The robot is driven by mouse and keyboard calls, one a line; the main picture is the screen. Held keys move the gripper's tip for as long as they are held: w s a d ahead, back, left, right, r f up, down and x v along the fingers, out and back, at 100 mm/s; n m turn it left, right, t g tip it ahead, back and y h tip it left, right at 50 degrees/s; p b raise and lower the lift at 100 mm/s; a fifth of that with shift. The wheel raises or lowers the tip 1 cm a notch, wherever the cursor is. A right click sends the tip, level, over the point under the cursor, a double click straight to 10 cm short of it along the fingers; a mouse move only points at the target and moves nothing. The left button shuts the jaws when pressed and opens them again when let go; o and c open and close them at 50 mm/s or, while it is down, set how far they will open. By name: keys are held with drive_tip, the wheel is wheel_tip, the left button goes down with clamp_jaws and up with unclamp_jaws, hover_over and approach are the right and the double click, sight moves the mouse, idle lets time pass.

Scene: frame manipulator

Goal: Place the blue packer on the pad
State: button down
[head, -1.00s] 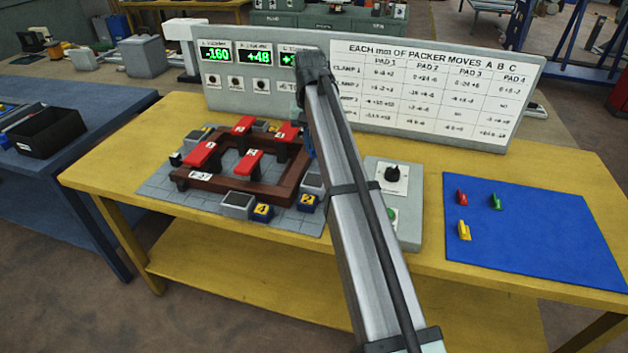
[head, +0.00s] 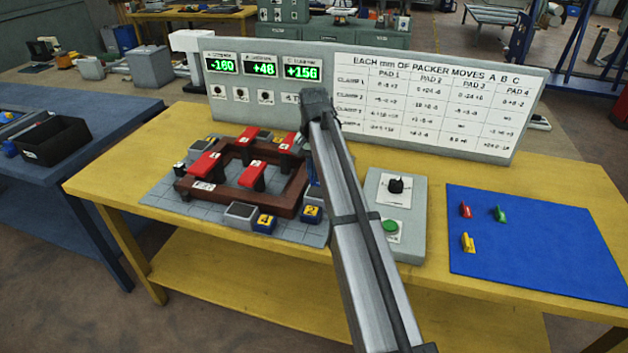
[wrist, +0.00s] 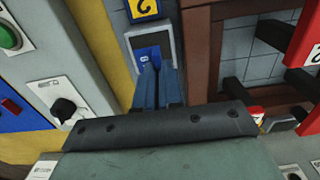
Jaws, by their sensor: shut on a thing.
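The blue packer (wrist: 151,56) is between the fingertips of my gripper (wrist: 159,72) in the wrist view. My gripper is shut on it, with the fingers pointing down at a grey-rimmed pad (wrist: 177,42). The packer appears within the pad's outline; I cannot tell whether it touches the surface. A yellow "2" label block (wrist: 145,8) adjoins this pad and also shows in the head view (head: 311,214). In the head view my arm hides the packer and most of this pad.
A brown frame (head: 235,202) with red clamps (head: 205,165) stands beside the pad. A control box (head: 410,235) with a knob and green button is on the other side. Red (head: 465,211), green (head: 500,214) and yellow (head: 468,243) packers lie on a blue mat (head: 540,260).

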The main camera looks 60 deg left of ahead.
drive_tip(key=shift+f, duration=1.8)
drive_tip(key=shift+f, duration=0.15)
drive_tip(key=c, duration=1.3)
unclamp_jaws()
wheel_tip(320, 180, up, 12)
drive_tip(key=shift+r, duration=0.2)
